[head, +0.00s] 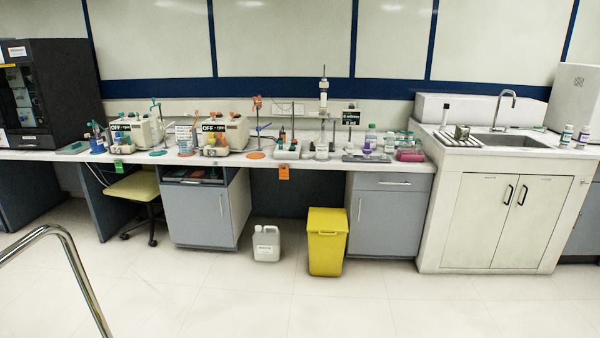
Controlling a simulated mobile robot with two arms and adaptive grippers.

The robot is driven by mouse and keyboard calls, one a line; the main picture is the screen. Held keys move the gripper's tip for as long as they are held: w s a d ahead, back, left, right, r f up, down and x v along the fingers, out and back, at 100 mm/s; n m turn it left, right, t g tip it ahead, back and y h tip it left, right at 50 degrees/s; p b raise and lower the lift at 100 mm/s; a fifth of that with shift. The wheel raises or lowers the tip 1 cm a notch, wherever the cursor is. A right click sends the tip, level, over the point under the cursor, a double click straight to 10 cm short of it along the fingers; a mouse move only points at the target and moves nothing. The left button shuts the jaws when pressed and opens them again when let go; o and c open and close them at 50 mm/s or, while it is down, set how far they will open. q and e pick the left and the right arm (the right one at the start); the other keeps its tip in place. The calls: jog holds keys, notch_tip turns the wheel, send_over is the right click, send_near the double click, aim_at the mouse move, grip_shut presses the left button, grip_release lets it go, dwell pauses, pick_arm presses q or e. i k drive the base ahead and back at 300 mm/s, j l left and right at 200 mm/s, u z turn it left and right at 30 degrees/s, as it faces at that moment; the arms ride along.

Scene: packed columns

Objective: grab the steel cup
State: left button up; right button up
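I cannot make out a steel cup for certain at this distance. A small grey metallic item (461,132) stands on the counter left of the sink; it is too small to tell whether it is a cup. Neither of my grippers is in view.
A long bench (330,163) runs along the wall, crowded with lab equipment and bottles. The sink (508,141) is at the right. A yellow bin (327,242), a white canister (266,243) and a stool (134,188) stand before it. A curved metal rail (76,262) is near left. The middle floor is clear.

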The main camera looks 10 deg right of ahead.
aim_at(462, 132)
jog(key=i+l, duration=0.2)
jog(key=l, duration=0.2)
jog(key=i+l, duration=0.2)
jog(key=l, duration=0.2)
jog(key=i+l, duration=0.2)
jog(key=l, duration=0.25)
jog(key=i+l, duration=0.2)
jog(key=l, duration=0.2)
jog(key=i+l, duration=0.2)
jog(key=l, duration=0.2)
jog(key=i+l, duration=0.2)
jog(key=l, duration=0.2)
jog(key=i+l, duration=0.2)
jog(key=l, duration=0.25)
